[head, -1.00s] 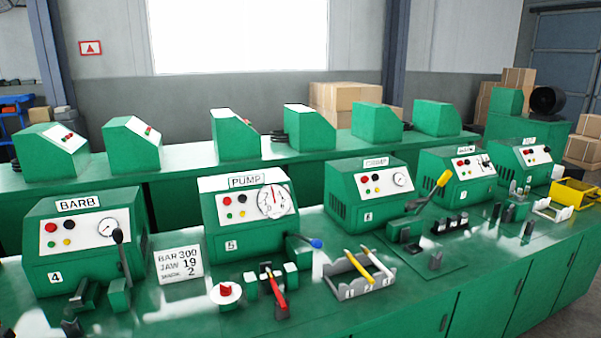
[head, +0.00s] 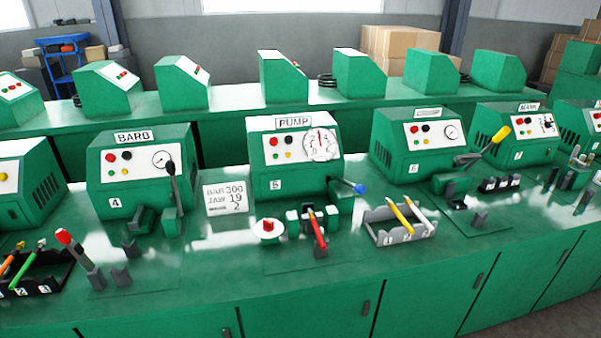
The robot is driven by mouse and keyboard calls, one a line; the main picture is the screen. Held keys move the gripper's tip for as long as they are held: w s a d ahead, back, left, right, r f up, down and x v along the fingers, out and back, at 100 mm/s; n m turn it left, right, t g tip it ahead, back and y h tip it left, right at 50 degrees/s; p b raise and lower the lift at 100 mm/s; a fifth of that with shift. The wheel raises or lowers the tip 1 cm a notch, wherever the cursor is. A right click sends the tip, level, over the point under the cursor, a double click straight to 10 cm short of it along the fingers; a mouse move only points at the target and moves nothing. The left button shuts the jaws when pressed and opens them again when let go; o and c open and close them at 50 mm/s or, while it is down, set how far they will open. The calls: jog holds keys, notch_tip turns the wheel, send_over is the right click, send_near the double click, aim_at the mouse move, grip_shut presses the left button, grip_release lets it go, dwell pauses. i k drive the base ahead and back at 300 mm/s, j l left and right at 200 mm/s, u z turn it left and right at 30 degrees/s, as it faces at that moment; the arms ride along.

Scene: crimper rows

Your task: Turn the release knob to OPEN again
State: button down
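The release knob (head: 268,226) is a red knob on a round white base, on the bench in front of the PUMP machine (head: 292,165), number 5. It is too small for me to read its marking or setting. The PUMP machine's white round gauge (head: 320,145) has a red needle pointing roughly upward. A blue-tipped lever (head: 349,186) sticks out at the machine's right side. A red-handled piece (head: 317,233) stands just right of the knob, between small green and white blocks. My gripper is not in view.
A sign card (head: 227,199) reading BAR 300, JAW 19 stands left of the PUMP machine. A grey rack (head: 400,230) with yellow and white pens sits right of the knob. The BARB machine (head: 145,175) is further left. Bench front before the knob is clear.

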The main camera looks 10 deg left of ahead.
aim_at(269, 225)
jog(key=i+u, duration=0.25)
jog(key=i, duration=0.9)
